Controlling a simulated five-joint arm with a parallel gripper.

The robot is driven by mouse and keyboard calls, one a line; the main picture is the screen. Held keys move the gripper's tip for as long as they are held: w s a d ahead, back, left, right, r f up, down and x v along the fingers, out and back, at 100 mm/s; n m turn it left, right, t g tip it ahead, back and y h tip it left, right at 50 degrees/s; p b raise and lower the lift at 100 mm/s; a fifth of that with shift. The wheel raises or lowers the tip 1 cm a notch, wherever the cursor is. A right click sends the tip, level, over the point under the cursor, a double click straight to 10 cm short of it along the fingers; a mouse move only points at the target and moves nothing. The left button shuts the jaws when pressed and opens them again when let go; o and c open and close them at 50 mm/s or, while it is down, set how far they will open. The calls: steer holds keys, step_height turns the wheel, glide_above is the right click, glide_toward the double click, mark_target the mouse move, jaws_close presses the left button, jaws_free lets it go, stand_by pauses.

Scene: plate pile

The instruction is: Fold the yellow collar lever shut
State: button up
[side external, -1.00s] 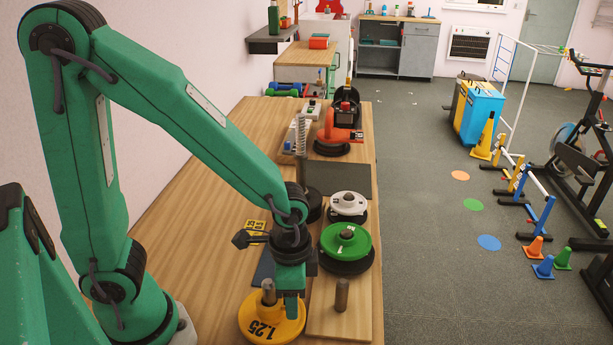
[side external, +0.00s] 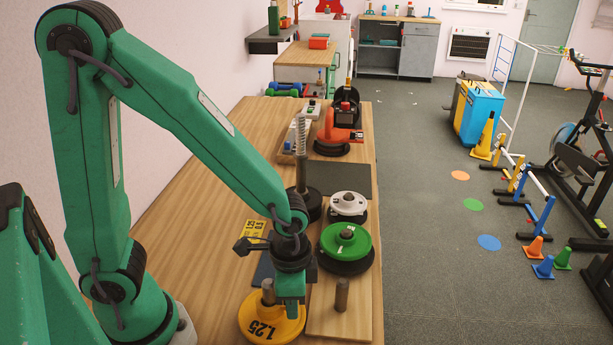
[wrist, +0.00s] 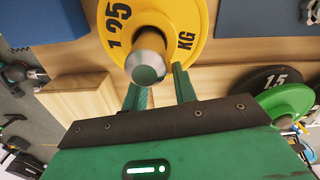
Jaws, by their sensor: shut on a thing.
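The yellow plate (side external: 287,325), marked 1.25, lies around a metal post (side external: 267,292) at the near end of the table. It also shows in the wrist view (wrist: 196,22), with the post (wrist: 147,65) pointing towards the camera. My gripper (side external: 291,308) is low at the plate's right edge. In the wrist view, its two green fingers (wrist: 160,85) are at the plate's rim beside the post; they appear shut on the plate, though the contact is partly hidden.
A bare peg (side external: 341,296) stands on the wooden board right of my gripper. A green plate (side external: 336,240) lies on a black one behind it, with a white plate (side external: 346,204) farther back. A post with a spring (side external: 301,145) stands nearby.

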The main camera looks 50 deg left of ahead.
steer(key=shift+w+f+g+y, duration=0.15)
steer(key=shift+g+y, duration=0.45)
steer(key=shift+g, duration=0.7)
steer(key=o, duration=1)
steer(key=shift+v, duration=3.9)
